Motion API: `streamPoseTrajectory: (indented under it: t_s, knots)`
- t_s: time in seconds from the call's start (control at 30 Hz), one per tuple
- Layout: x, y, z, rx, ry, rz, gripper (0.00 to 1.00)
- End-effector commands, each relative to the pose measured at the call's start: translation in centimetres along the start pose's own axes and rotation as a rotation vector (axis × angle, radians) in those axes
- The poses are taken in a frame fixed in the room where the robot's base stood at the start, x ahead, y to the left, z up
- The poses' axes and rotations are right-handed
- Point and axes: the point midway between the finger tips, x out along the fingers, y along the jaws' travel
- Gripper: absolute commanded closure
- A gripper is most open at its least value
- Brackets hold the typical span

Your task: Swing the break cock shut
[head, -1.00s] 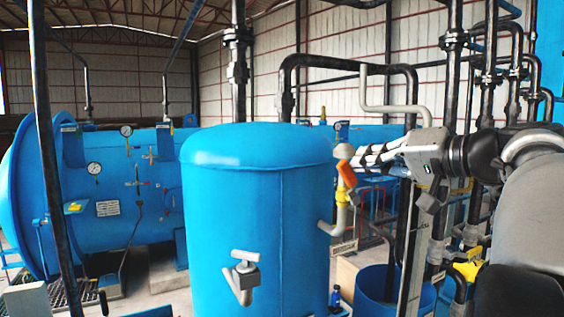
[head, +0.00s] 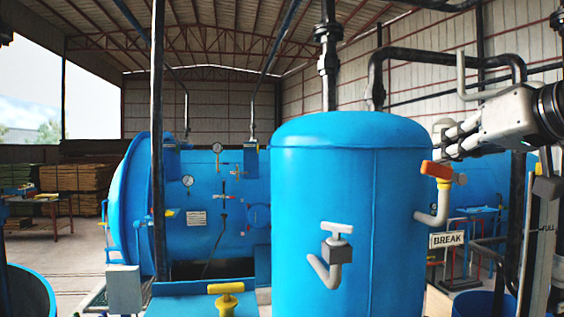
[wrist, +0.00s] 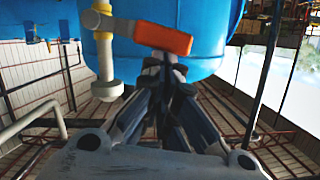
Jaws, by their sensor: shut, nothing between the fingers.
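The break cock is on a pale bent pipe (head: 432,217) at the right side of the blue tank (head: 350,220). Its orange handle (head: 436,170) lies nearly level in the head view. My gripper (head: 446,146) is shut and empty, just above the handle in the head view. In the wrist view my fingertips (wrist: 162,60) meet the handle's edge near its middle; I cannot tell whether they touch it.
A BREAK sign (head: 447,239) hangs below the cock. A grey tap (head: 333,255) sticks out of the tank's front, and a yellow valve (head: 226,298) stands at the bottom. Dark pipes (head: 440,62) run above and behind my arm.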

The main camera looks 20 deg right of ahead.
Motion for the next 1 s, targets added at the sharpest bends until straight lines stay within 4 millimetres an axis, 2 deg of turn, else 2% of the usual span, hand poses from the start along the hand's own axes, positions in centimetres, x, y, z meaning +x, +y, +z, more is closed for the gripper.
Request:
streamPoseTrajectory:
  t_s: [0.03, 0.1, 0.4, 1.0]
  knots:
    - [0.2, -0.2, 0.8, -0.033, 0.001, 0.006, 1.00]
    - [0.3, -0.3, 1.1, -0.076, 0.001, 0.018, 1.00]
    - [0.5, -0.7, 2.0, -0.196, 0.000, 0.049, 1.00]
    - [0.5, -0.8, 2.0, -0.225, 0.001, 0.057, 1.00]
